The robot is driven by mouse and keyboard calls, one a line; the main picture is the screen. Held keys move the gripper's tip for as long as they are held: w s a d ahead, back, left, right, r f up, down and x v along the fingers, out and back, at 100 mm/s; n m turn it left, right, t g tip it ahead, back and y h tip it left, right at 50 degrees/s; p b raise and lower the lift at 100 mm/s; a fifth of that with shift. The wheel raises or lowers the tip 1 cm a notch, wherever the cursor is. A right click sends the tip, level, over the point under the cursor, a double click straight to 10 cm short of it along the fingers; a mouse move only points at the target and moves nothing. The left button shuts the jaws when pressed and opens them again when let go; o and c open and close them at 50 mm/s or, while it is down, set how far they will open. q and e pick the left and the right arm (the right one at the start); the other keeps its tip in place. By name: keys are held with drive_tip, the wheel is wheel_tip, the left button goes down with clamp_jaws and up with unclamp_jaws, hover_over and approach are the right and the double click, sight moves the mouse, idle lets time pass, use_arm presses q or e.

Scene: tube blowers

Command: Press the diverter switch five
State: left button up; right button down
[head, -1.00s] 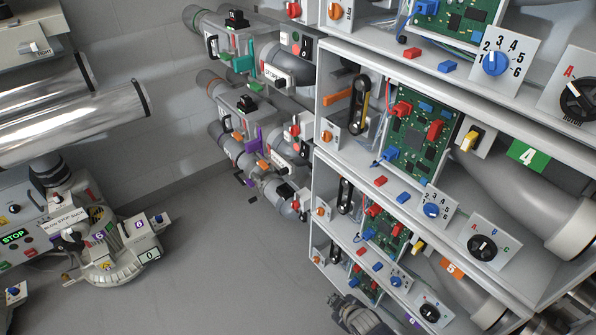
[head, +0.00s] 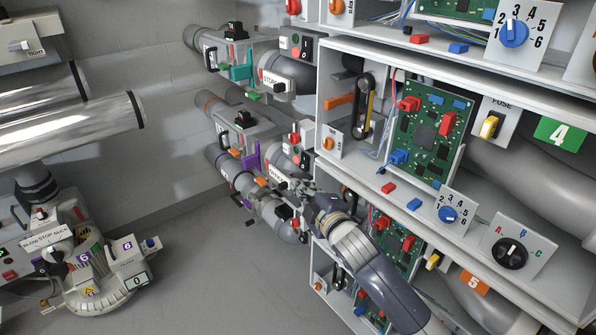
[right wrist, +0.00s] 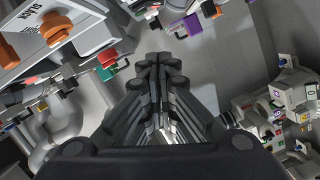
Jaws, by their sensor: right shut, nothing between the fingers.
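My right gripper (head: 288,185) reaches in from the lower right in the head view, its fingers pointing left at the wall-side pipe units. It is shut and empty. Its closed black fingers show in the right wrist view (right wrist: 160,62). A middle pipe unit (head: 232,120) with a black knob and an orange tab (head: 235,152) stands left of and above the fingertips. A small box with a red button (head: 295,138) stands above them. An orange 5 label (head: 474,282) marks a shelf pipe. I cannot tell which part is diverter switch five, or whether the fingertips touch anything.
The shelf (head: 360,160) with circuit boards and dials stands right of the gripper. A lower pipe unit (head: 275,215) lies beside the fingertips. A control console (head: 75,260) stands at the lower left. The floor between is clear.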

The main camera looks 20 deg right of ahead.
sight(304, 162)
use_arm(q)
drive_tip(key=w+r+b, duration=0.2)
drive_tip(key=w+r, duration=0.1)
drive_tip(key=r, duration=0.3)
drive_tip(key=shift+d+r, duration=0.2)
drive_tip(key=shift+r, duration=0.1)
use_arm(e)
drive_tip(key=w+d+f, duration=0.2)
drive_tip(key=w, duration=0.9)
drive_tip(key=shift+f, duration=0.3)
use_arm(q)
drive_tip(key=shift+w, duration=0.1)
use_arm(e)
drive_tip(key=shift+d, duration=0.15)
